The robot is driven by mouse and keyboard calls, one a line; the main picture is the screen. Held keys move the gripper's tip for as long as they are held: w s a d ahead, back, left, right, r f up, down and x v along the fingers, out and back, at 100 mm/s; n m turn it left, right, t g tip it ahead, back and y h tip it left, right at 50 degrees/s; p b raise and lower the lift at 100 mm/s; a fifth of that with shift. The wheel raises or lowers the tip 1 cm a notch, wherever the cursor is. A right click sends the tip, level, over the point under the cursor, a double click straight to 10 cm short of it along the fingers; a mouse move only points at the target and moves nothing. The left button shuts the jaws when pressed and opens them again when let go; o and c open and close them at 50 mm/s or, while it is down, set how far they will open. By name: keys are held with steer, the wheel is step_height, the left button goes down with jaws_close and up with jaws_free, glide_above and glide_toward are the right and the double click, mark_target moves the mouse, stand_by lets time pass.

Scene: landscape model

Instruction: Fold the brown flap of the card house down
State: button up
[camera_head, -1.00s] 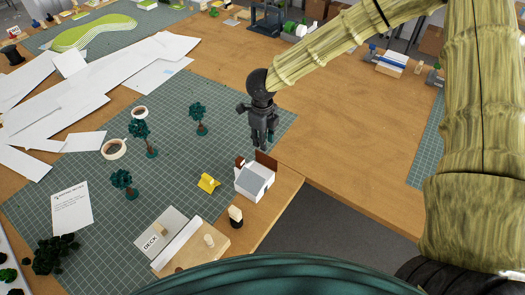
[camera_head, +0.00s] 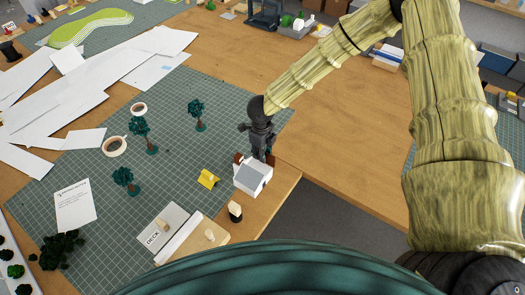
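The card house (camera_head: 250,180) is a small white box with a grey roof. It stands near the right corner of the green cutting mat. A bit of brown (camera_head: 239,158) shows at its back left. The larger brown flap at its back right is mostly hidden by my gripper. My gripper (camera_head: 264,157) points down directly behind the house, over the flap's place. Its fingertips are too small and dark to tell whether they are open or shut, or whether they touch the flap.
A small yellow house (camera_head: 208,179) stands just left of the card house. A small dark block with a pale top (camera_head: 235,211) stands in front of it. A card marked DECK (camera_head: 162,228) and model trees (camera_head: 197,115) are on the mat. The wooden table right of the gripper is clear.

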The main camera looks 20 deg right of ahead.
steer(key=shift+f, duration=0.1)
steer(key=shift+c, duration=0.2)
jaws_close()
steer(key=shift+s+f+b, duration=0.1)
steer(key=shift+b, duration=0.3)
steer(key=t+h+b, duration=0.1)
steer(key=b, duration=0.1)
steer(key=s+a+h+b, duration=0.1)
steer(key=b, duration=0.1)
steer(key=shift+a+f+t+b, duration=0.15)
steer(key=shift+f+t+b, duration=0.15)
steer(key=shift+t+b, duration=0.1)
steer(key=t+h+b, duration=0.1)
steer(key=b, duration=0.1)
steer(key=a+h+b, duration=0.1)
steer(key=b, duration=0.1)
steer(key=shift+s+f+t, duration=0.15)
steer(key=shift+s+t, duration=0.25)
steer(key=shift+s+a+t+h+b, duration=0.1)
steer(key=shift+a+t+h+b, duration=0.15)
steer(key=shift+h+b, duration=0.45)
